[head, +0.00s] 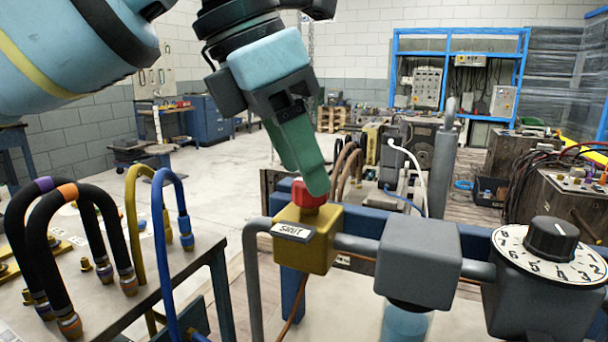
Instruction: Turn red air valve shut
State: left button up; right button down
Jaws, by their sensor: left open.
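The red air valve (301,194) is a small red knob on top of a brass-coloured block (306,251). A white label (291,231) on the block seems to read "SHUT". My left gripper (316,187) comes down from above, its green fingers open and overlapping the right part of the knob in the head view. One finger hides the other, and part of the knob is covered. I cannot tell whether the fingers touch it or straddle it. My right gripper is not in view.
A grey pipe runs right from the block to a grey box (418,260) and a numbered dial (551,247). At left, black, yellow and blue hoses (167,250) arch over a metal table. Open floor lies behind; a blue rack (460,33) stands at the back.

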pick_arm(q)
jog(key=shift+x, duration=1)
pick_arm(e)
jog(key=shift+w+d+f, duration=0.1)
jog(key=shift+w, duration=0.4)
